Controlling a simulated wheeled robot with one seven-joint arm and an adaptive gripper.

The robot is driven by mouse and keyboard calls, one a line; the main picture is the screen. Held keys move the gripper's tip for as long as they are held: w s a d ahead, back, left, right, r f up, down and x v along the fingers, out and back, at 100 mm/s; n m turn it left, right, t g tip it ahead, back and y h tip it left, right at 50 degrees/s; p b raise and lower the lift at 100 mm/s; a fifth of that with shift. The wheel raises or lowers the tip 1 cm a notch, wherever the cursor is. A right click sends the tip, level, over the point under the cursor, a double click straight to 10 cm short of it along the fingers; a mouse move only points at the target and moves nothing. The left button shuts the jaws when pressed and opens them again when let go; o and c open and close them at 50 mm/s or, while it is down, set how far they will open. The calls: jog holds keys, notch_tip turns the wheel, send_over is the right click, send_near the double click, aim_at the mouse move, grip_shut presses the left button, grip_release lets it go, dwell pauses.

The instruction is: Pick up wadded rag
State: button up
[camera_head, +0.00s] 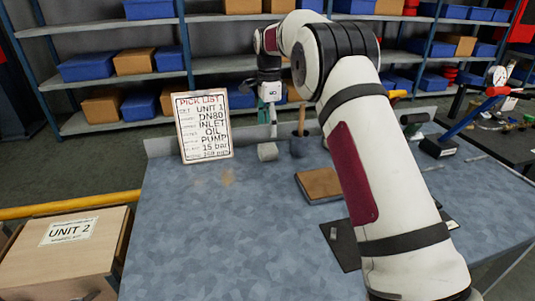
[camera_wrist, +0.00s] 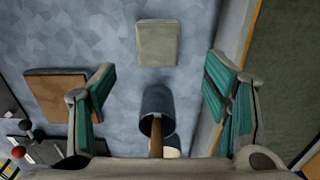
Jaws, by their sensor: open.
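The likely wadded rag is a small pale grey lump (camera_head: 267,151) on the blue-grey bench top near its back edge. In the wrist view it is a squarish grey-beige piece (camera_wrist: 157,43) at top centre. My gripper (camera_head: 268,118) hangs above the back of the bench, over that area. In the wrist view my gripper (camera_wrist: 158,72) has its two green-padded fingers wide apart. Nothing is between the pads in its grasp. The rag lies beyond the fingertips in that view, apart from them.
A dark cup with a wooden handle (camera_head: 299,146) stands just right of the rag; the cup also shows below my fingers (camera_wrist: 156,103). A brown pad (camera_head: 319,184) lies nearer on the right. A pick list board (camera_head: 204,125) stands left. The bench's front left is clear.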

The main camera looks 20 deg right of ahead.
aim_at(268, 147)
jog(key=f, duration=0.8)
jog(key=shift+s+a+f+b, duration=0.15)
jog(key=shift+a+f+b, duration=0.1)
jog(key=shift+f+b, duration=0.15)
jog(key=c, duration=1.2)
jog(key=shift+r, duration=0.15)
notch_tip(268, 147, up, 3)
jog(key=shift+r, duration=0.15)
jog(key=s, duration=0.5)
jog(key=s+r+p, duration=0.1)
jog(key=s, duration=0.4)
jog(key=s+p, duration=0.1)
jog(key=s, duration=0.5)
jog(key=shift+r, duration=0.2)
jog(key=shift+c, duration=0.2)
